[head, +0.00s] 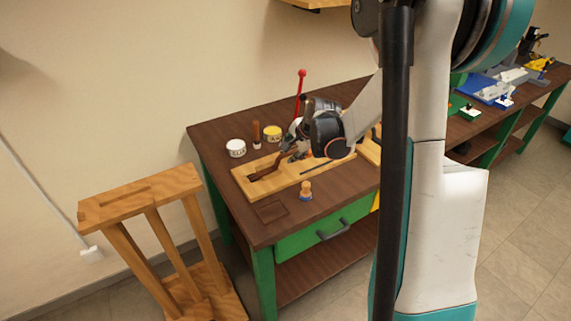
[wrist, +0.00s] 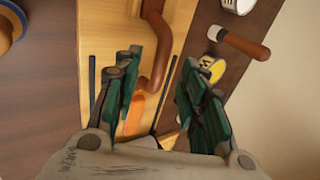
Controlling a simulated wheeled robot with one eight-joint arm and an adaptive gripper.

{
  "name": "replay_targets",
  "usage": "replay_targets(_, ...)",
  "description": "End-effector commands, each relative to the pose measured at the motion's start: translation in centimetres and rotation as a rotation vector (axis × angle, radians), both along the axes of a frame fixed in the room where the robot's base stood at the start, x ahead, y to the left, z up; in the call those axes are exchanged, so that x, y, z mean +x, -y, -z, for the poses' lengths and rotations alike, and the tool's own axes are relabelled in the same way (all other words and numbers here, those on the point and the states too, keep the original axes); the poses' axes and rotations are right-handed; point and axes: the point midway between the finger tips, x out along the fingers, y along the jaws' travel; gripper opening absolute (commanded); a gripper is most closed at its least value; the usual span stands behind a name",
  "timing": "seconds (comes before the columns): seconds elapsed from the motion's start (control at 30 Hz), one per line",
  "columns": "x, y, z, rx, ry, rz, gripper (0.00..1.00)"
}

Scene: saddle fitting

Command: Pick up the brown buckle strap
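The brown buckle strap (head: 268,169) lies on a light wooden board (head: 279,187) on the workbench. In the wrist view the strap (wrist: 157,50) is a bent brown band running down the picture between the fingertips of my gripper (wrist: 160,72). The gripper's two green-padded fingers stand apart, with a gap on both sides of the strap. In the head view my gripper (head: 300,150) is over the board at the strap's right part and hides some of it. I cannot tell its exact height above the strap. No buckle can be made out.
White (head: 236,148) and yellow-labelled (head: 272,132) tins stand behind the board, with a brown-handled tool (wrist: 243,43) nearby. A round-topped wooden peg (head: 306,190) stands in front. Thin dark rods (wrist: 92,82) and an orange piece (wrist: 134,118) lie on the board. A wooden stand (head: 140,196) is at left.

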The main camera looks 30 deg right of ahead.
Motion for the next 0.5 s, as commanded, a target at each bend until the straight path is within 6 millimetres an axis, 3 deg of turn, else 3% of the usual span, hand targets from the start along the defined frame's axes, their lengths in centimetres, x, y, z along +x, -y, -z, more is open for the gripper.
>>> replay_targets(0.3,2.3,-0.7,3.8,0.001,0.001,-0.001,0.38)
replay_targets(0.5,2.5,-0.7,3.9,0.0,0.001,0.0,0.38)
